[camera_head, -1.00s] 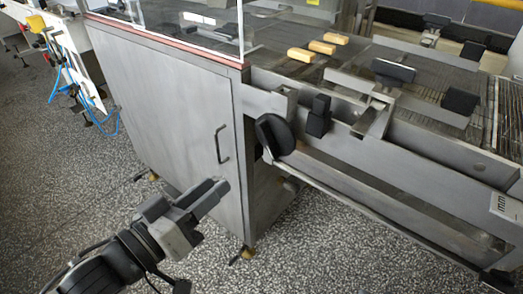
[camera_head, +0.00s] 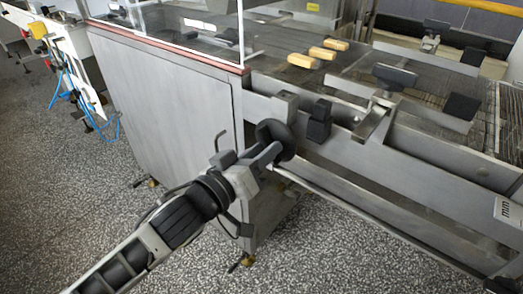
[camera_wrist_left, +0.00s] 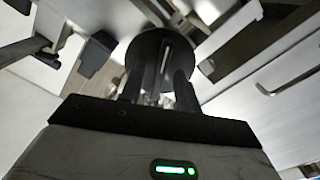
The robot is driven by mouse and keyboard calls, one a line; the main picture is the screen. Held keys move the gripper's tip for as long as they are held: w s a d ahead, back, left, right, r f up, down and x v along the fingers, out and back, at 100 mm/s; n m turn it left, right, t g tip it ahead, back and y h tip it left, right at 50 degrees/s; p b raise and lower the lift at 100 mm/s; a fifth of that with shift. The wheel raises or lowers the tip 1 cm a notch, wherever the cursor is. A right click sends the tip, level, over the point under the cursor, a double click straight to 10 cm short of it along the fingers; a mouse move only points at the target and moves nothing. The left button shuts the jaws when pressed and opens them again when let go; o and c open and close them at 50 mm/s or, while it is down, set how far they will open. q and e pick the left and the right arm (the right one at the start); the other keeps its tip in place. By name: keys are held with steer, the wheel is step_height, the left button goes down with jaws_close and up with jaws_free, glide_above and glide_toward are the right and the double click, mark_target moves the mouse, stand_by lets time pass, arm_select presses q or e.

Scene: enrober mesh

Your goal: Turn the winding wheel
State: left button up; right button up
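The winding wheel is a black round disc (camera_head: 275,132) on the side of the grey machine, below the conveyor's near rail. It also shows at the top middle of the left wrist view (camera_wrist_left: 150,47). My left gripper (camera_head: 254,155) is just in front of the wheel's lower left part. In the left wrist view its two dark fingers (camera_wrist_left: 160,82) stand apart, with the wheel beyond and between them. I cannot tell whether they touch it. The wheel is partly hidden by the fingers. My right gripper is not in view.
A black block knob (camera_head: 319,120) sits on the rail right of the wheel. The cabinet door (camera_head: 170,110) has a handle left of the gripper. Several tan bars (camera_head: 301,58) lie on the mesh belt. The speckled floor (camera_head: 60,200) is clear at left.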

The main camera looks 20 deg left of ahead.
arm_select(q)
jaws_close()
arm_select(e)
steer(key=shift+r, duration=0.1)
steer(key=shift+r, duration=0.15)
